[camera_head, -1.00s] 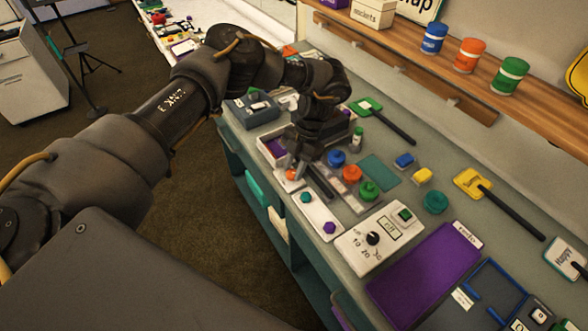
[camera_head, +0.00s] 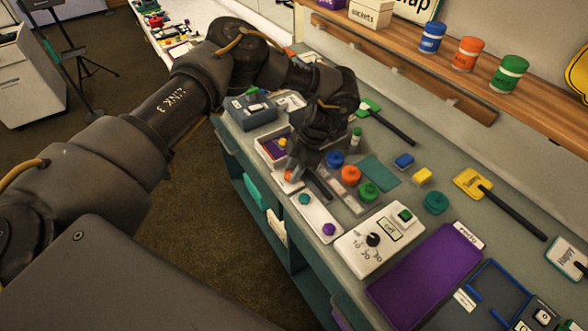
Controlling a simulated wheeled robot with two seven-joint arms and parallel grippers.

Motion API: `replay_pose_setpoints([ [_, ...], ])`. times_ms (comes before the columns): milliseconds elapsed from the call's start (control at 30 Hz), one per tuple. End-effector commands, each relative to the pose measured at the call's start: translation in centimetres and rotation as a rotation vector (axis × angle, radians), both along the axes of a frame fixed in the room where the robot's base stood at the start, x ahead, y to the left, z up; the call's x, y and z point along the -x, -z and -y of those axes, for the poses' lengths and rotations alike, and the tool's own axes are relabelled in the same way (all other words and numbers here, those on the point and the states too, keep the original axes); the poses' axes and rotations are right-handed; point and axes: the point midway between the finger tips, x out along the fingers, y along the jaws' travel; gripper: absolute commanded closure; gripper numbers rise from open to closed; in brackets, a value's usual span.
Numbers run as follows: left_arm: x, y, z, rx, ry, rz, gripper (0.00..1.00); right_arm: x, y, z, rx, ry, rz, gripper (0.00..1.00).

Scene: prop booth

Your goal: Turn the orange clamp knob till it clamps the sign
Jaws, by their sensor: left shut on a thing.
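The orange knob (camera_head: 288,177) sits at the far end of a white panel (camera_head: 313,214), beside a teal knob (camera_head: 304,199) and a purple knob (camera_head: 329,229). My left gripper (camera_head: 292,170) points down at the orange knob and is shut on it. Its fingers and wrist hide part of the knob. Signs on black handles lie on the bench: a green one (camera_head: 368,106) and a yellow one (camera_head: 472,183). I cannot tell whether a sign sits in the clamp. My right gripper is not in view.
Blue (camera_head: 336,159), orange (camera_head: 351,176) and green (camera_head: 369,191) round pieces stand close right of my left gripper. A white dial box (camera_head: 379,242) and a purple mat (camera_head: 422,277) lie nearer. A shelf (camera_head: 462,65) with cans runs along the back.

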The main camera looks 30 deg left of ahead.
Motion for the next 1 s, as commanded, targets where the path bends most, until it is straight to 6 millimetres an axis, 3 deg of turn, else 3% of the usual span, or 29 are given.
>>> replay_pose_setpoints([
  [267, 0.2, 0.1, 0.0, -0.001, 0.001, -0.005, 0.93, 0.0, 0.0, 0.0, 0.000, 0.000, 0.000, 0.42],
  [300, 0.2, 0.1, 0.0, -0.001, 0.001, -0.005, 0.69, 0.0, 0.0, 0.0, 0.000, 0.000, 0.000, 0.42],
  [467, 0.1, 0.1, 0.0, -0.001, 0.001, -0.003, 0.48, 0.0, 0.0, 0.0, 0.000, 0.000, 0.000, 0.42],
  [767, -0.1, -0.1, 0.1, 0.001, 0.002, -0.001, 0.48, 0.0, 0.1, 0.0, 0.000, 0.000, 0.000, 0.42],
  [1000, -1.0, -3.0, 1.0, -0.002, 0.003, 0.005, 0.48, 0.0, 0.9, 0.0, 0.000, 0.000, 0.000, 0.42],
])
